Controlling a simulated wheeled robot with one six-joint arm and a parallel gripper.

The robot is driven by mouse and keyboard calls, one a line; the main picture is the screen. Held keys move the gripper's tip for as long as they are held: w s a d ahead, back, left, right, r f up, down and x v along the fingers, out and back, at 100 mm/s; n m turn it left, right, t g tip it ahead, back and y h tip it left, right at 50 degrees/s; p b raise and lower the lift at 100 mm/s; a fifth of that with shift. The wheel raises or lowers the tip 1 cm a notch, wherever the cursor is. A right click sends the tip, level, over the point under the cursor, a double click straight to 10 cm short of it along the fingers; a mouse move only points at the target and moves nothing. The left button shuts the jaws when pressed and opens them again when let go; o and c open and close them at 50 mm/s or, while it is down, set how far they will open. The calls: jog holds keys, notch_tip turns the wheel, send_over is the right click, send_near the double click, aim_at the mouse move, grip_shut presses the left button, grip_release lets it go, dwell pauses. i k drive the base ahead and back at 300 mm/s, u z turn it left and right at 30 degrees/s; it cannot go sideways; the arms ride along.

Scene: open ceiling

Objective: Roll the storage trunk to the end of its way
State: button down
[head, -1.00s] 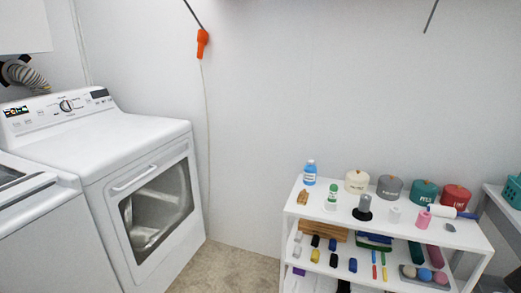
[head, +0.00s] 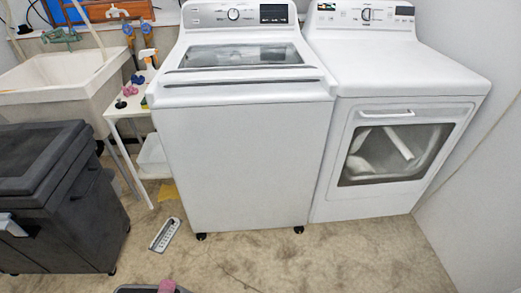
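A dark grey storage trunk (head: 75,215) with a lid stands on the floor at the left of the head view. Its left part is cut off by the picture edge. A small pale fitting (head: 12,225) shows at its left side; I cannot tell whether it is a handle or latch. The trunk's lower right corner appears to rest near a small dark foot or wheel. My gripper is not in view.
A white washer (head: 240,160) and a dryer (head: 360,205) stand against the wall. A utility sink (head: 60,85) and a small white table are behind the trunk. A power strip (head: 165,235) lies on the floor; a dark object with something pink (head: 166,286) shows at the bottom edge.

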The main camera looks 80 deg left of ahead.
aim_at(86, 233)
jog(key=u, duration=3.7)
jog(key=i, duration=0.5)
jog(key=k, duration=1)
jog(key=u, duration=1.3)
jog(key=i, duration=1.15)
jog(key=z, duration=1.15)
